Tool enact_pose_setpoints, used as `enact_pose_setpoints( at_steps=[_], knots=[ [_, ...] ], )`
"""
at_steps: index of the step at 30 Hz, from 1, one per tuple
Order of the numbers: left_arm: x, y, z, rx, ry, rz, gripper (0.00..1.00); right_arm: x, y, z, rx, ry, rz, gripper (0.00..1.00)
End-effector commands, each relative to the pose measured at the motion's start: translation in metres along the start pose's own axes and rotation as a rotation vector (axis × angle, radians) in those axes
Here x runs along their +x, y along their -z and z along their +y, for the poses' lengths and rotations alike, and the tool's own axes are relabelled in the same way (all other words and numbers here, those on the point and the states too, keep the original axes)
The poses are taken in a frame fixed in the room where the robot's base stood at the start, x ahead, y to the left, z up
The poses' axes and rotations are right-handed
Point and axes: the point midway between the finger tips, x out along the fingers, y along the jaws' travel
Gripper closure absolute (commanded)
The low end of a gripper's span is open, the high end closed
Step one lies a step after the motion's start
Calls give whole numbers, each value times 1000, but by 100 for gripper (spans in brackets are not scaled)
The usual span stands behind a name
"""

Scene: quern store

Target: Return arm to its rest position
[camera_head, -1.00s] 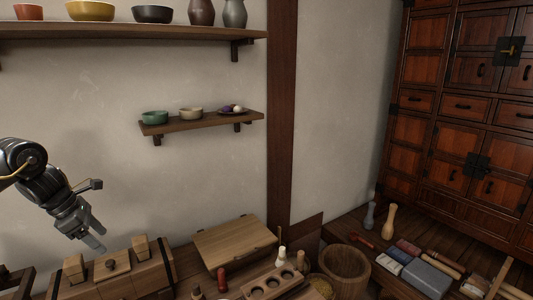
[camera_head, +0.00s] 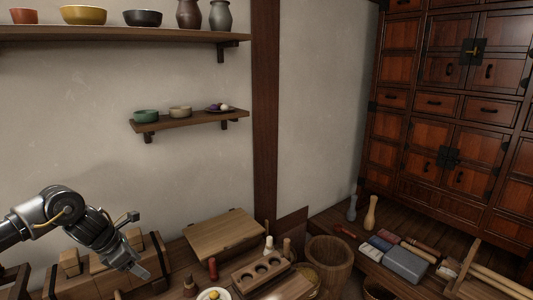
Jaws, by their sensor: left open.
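My left arm comes in from the left, and its dark gripper (camera_head: 139,270) points down and to the right. The gripper is open and nothing shows between its fingers. It is in front of a wooden box with block-like lids (camera_head: 108,262) and hides part of it. Whether the fingers touch the box cannot be told. My right gripper is not in view.
A slanted wooden board (camera_head: 222,236), a block with round holes (camera_head: 262,272) and a wooden tub (camera_head: 329,262) stand right of the gripper. A small wall shelf (camera_head: 190,121) holds bowls. A tall cabinet (camera_head: 450,110) fills the right.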

Motion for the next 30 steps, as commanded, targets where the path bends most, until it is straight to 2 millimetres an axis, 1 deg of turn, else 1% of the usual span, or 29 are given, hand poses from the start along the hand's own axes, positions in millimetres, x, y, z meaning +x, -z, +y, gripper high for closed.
enact_pose_setpoints(
  at_steps=[1,2,3,5,6,8,9,11,12,14,15,17,18,20,21,23,24,26,27,30],
  knots=[
    [22,-7,-17,-17,11,-15,35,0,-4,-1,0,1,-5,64],
    [34,-14,-26,-35,13,-31,35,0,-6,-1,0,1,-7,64],
    [52,-22,-41,-67,16,-56,35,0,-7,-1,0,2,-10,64],
    [79,-35,-69,-132,28,-103,35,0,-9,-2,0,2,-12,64],
    [96,-45,-90,-192,40,-142,35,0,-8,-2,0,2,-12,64],
    [119,-58,-124,-305,66,-205,35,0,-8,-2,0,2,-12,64],
    [131,-66,-146,-393,85,-247,35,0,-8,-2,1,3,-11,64],
    [144,-75,-178,-542,119,-309,35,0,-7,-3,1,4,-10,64],
    [150,-80,-197,-652,144,-346,35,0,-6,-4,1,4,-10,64],
    [156,-84,-222,-834,182,-395,35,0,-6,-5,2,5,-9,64],
    [157,-85,-237,-965,207,-424,35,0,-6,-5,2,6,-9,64],
    [158,-82,-255,-1177,243,-459,35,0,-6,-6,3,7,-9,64],
    [157,-77,-265,-1326,264,-476,35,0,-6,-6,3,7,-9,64],
    [154,-66,-275,-1560,287,-496,35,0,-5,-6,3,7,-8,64],
    [152,-54,-281,-1724,297,-504,35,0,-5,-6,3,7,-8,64],
    [149,-33,-287,-1978,301,-507,35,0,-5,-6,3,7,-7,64],
    [146,-15,-290,-2150,296,-506,35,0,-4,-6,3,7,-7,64],
    [142,13,-295,-2396,272,-501,35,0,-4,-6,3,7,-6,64],
    [139,32,-297,-2541,251,-497,35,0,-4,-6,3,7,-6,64],
    [132,75,-306,-2840,180,-486,35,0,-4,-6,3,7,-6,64]
  ],
)
